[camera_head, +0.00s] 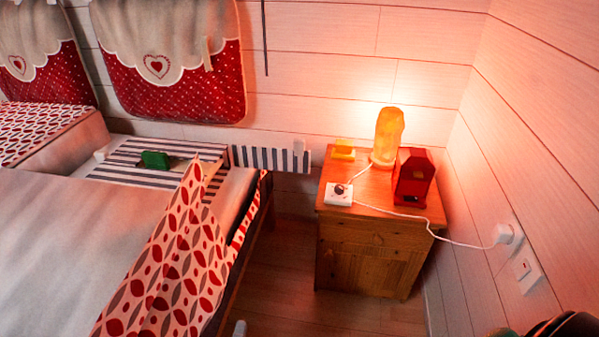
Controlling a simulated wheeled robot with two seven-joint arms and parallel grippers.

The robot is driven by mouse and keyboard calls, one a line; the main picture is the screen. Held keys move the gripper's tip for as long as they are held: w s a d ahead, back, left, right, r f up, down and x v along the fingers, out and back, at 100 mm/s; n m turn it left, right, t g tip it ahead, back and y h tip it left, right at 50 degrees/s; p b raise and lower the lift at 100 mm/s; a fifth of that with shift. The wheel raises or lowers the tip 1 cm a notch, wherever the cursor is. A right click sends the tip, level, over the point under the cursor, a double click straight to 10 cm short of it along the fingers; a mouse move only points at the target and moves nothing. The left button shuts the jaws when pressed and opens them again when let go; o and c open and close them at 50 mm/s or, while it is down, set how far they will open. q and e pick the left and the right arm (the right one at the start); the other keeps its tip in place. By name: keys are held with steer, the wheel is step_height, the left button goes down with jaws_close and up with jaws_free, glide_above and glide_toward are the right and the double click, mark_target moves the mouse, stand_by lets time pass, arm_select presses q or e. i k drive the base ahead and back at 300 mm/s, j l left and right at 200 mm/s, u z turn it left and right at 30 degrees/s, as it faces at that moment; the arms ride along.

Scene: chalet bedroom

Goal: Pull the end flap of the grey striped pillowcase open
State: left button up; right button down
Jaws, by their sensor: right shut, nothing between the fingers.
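The striped pillowcase (122,161), dark stripes on white, lies flat near the head of the bed. A striped strip (262,158) sticks out from its right side past the bed edge toward the nightstand, and looks like its end flap. A small pale tab shows at the strip's right end. A green block (156,159) rests on the pillowcase. The grey tip of my right gripper (240,328) shows at the bottom edge, shut and empty, well apart from the pillowcase; the rest of it is cut off. My left gripper is out of view.
The turned-back bed cover (185,250) with red leaf shapes rises between the bottom edge and the pillowcase. The wooden nightstand (365,245) holds a lit lamp (387,138), a red box (414,178), a yellow item (343,153) and a white socket block (339,194) with a cord. Floor between bed and nightstand is clear.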

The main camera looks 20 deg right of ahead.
mark_target(297, 160)
steer(key=i+l, duration=1.45)
steer(key=i, duration=0.05)
